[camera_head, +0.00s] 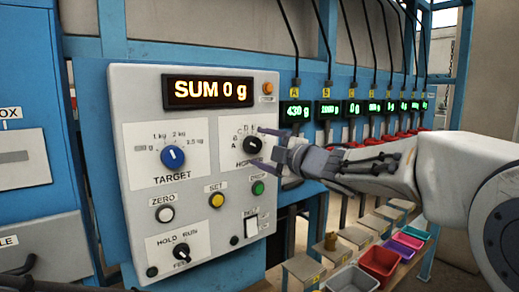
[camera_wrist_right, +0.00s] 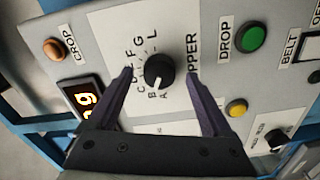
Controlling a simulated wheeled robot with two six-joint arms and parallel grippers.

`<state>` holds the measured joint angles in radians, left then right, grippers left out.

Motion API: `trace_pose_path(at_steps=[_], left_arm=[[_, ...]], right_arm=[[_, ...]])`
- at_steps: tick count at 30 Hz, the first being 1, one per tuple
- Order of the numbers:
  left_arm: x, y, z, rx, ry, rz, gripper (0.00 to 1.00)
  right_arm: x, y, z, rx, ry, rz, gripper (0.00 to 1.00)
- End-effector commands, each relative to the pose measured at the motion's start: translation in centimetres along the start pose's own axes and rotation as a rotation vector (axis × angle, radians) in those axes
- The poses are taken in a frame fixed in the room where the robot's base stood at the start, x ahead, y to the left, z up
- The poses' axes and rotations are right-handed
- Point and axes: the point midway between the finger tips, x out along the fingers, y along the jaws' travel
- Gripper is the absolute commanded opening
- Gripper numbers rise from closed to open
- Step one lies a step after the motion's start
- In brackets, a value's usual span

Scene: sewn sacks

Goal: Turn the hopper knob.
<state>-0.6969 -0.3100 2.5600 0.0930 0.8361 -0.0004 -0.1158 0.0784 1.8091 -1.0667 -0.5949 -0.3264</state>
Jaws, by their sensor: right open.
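The hopper knob (camera_head: 253,146) is a round black knob on a white dial plate at the upper right of the grey control panel (camera_head: 120,95). It also shows in the right wrist view (camera_wrist_right: 159,72), ringed by letters, its light mark pointing roughly toward A and B. My right gripper (camera_head: 268,152) is open in front of the dial. In the wrist view its two dark fingers (camera_wrist_right: 160,76) stand on either side of the knob, with gaps to it. Contact cannot be seen. Dark parts of my left gripper (camera_head: 20,270) show at the lower left edge; its jaws are unclear.
The panel also carries the target knob (camera_head: 173,157), a SUM 0 g display (camera_head: 208,91), a yellow SET button (camera_head: 216,200), a green DROP button (camera_head: 258,188) and a feed switch (camera_head: 181,252). Small displays and cables line the right. Coloured bins (camera_head: 380,262) stand below.

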Motion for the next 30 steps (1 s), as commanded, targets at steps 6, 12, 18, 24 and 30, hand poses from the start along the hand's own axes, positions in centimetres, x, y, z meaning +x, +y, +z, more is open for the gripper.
trace_pose_path(at_steps=[6,12,18,24,30], left_arm=[[1.1,-0.1,0.1,0.000,0.000,0.000,0.92],[1.4,-0.1,0.1,0.000,0.000,0.000,0.92],[1.6,-0.1,0.1,0.000,0.000,0.000,0.92],[1.6,-0.1,0.1,0.000,0.000,0.000,0.92],[1.6,-0.1,0.1,0.000,0.000,0.000,0.92]], right_arm=[[-4.5,-0.1,0.1,-0.002,-0.003,0.003,0.85],[-7.9,-0.1,0.0,-0.001,-0.002,0.003,0.85],[-9.3,-0.1,0.0,0.000,0.000,0.000,0.85],[-9.4,-0.1,-0.1,0.001,0.001,-0.001,0.85],[-9.2,-0.6,0.1,0.043,-0.028,0.000,0.85]])
